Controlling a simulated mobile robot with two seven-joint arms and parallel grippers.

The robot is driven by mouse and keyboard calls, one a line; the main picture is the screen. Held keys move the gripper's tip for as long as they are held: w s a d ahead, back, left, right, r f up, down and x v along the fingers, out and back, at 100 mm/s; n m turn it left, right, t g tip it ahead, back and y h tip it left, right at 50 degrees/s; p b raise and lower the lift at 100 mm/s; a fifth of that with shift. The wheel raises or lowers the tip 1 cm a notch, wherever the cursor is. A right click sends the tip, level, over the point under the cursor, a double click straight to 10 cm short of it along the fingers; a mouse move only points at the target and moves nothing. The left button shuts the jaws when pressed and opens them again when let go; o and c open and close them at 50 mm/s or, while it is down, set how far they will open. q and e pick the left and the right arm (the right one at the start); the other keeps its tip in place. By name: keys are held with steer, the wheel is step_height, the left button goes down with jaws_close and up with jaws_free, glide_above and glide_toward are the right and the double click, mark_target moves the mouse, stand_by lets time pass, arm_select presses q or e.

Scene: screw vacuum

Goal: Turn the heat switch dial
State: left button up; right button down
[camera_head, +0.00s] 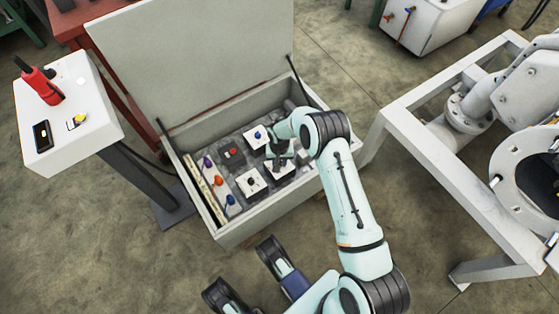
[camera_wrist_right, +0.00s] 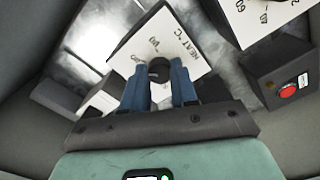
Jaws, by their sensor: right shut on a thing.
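The heat switch is a white plate (camera_wrist_right: 150,38) marked "HEAT °C" with a black round dial (camera_wrist_right: 159,68) in the right wrist view. My right gripper (camera_wrist_right: 159,82) has its two blue fingers on either side of this dial and is shut on it. In the head view my right gripper (camera_head: 279,157) reaches down into the open grey box (camera_head: 262,226). There it partly covers the white heat switch plate (camera_head: 281,172), and the dial is hidden.
Other white plates with knobs (camera_head: 250,183) lie close by. A red button (camera_wrist_right: 288,90) sits on a dark block. The raised lid (camera_head: 190,60) stands behind the box. A white stand (camera_head: 95,135) with a red device is at left, a white frame (camera_head: 410,150) at right.

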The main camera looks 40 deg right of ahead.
mark_target(280, 163)
steer(key=n, duration=0.4)
steer(key=shift+n, duration=0.3)
arm_select(q)
steer(key=shift+w, duration=0.1)
arm_select(e)
steer(key=n, duration=0.4)
steer(key=shift+n, duration=0.3)
steer(key=c, duration=0.9)
jaws_free()
arm_select(q)
steer(key=shift+r, duration=0.1)
steer(key=w+d+r+t+p, duration=0.1)
steer(key=w+r+t+p, duration=0.1)
steer(key=w+r+p, duration=0.2)
steer(key=w, duration=0.3)
steer(key=shift+w+r+m+t, duration=0.25)
steer(key=shift+r+m+t, duration=0.05)
steer(key=shift+r+t, duration=0.1)
arm_select(e)
step_height(280, 163, up, 13)
steer(key=shift+r, duration=0.2)
